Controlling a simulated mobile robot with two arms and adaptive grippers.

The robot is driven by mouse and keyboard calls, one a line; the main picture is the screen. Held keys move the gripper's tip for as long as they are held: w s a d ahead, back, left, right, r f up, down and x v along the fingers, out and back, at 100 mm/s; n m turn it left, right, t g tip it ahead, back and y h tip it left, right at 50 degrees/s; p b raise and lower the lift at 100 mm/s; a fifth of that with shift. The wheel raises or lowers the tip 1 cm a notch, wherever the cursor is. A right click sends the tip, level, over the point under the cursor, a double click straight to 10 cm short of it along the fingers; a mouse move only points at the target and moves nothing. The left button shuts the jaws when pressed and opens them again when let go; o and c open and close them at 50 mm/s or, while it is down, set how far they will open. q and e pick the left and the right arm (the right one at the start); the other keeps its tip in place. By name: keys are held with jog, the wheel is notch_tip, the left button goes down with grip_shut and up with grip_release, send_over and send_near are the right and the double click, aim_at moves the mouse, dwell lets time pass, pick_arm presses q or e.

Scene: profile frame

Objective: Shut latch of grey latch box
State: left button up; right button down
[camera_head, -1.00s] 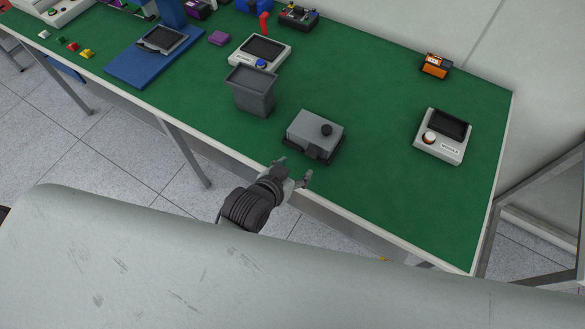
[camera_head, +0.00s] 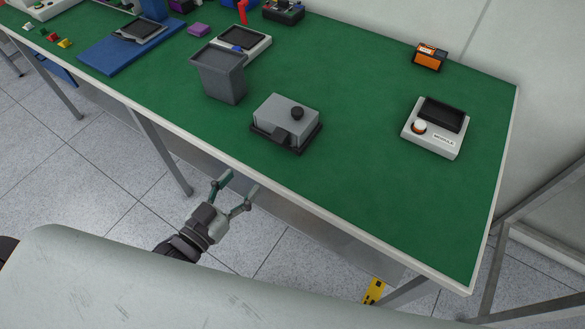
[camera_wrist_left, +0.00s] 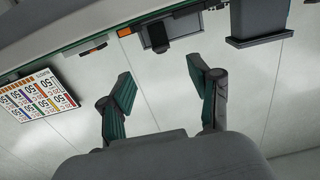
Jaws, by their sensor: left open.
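My right gripper is not in view.
A dark grey bin (camera_head: 220,78) stands left of the box. A white module (camera_head: 436,127) and a small orange device (camera_head: 430,57) are to the right. A blue stand (camera_head: 120,50) is at the far left. Table to the box's right is clear.

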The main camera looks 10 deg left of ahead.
pick_arm(q)
jog(key=p, duration=0.1)
send_near(281, 139)
jog(key=shift+t+h, duration=0.3)
jog(key=x, duration=0.2)
jog(key=f+x, duration=0.1)
jog(key=x, duration=0.2)
jog(key=a+x, duration=0.1)
jog(key=x, duration=0.1)
jog(key=shift+w+f, duration=0.15)
jog(key=shift+w, duration=0.45)
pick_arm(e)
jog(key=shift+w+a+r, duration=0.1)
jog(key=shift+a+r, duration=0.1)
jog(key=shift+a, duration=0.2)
